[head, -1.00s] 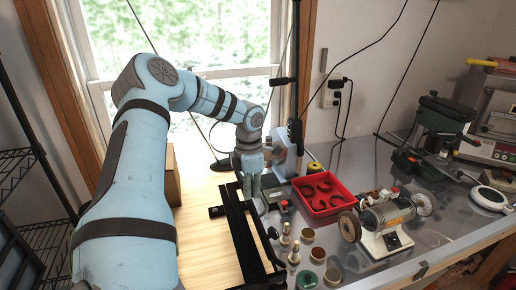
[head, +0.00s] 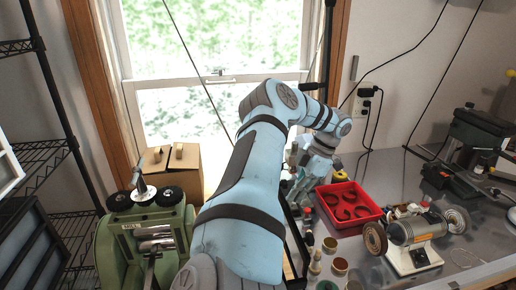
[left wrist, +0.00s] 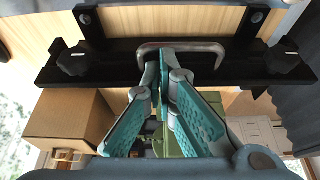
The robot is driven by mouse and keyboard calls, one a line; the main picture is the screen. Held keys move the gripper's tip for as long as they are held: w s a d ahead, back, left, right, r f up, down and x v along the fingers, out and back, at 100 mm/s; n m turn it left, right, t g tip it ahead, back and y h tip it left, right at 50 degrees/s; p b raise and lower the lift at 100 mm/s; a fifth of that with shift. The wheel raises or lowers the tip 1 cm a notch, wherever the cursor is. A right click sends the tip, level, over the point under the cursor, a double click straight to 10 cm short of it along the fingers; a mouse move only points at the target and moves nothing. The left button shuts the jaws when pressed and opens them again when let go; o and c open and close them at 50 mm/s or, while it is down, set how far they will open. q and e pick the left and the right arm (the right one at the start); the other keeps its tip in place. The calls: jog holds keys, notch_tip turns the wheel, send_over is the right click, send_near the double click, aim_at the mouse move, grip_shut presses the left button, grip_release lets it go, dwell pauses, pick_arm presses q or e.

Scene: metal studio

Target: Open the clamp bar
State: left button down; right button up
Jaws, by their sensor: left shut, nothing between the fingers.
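The clamp bar (left wrist: 110,62) is a long black bar across the top of the left wrist view, with a dark knob near each end. A bent metal handle (left wrist: 200,46) stands out from its middle. My left gripper (left wrist: 164,62) has teal pads and is shut and empty. Its fingertips overlap the handle in the picture; whether they touch it I cannot tell. In the head view the left gripper (head: 300,190) is partly hidden behind my forearm, and the arm covers most of the black clamp frame (head: 297,232). My right gripper is not in view.
A green machine (head: 112,240) stands left of my arm, with a cardboard box (head: 186,165) behind it. A red tray (head: 370,216) and a bench grinder (head: 412,232) sit to the right on the metal bench. Small jars (head: 340,264) stand close to my arm.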

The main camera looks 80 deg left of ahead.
pick_arm(q)
jog(key=shift+w, duration=0.1)
dwell(0.4)
jog(key=shift+r, duration=0.15)
jog(key=v, duration=1.1)
jog(key=shift+w+r, duration=0.15)
jog(key=shift+r, duration=0.15)
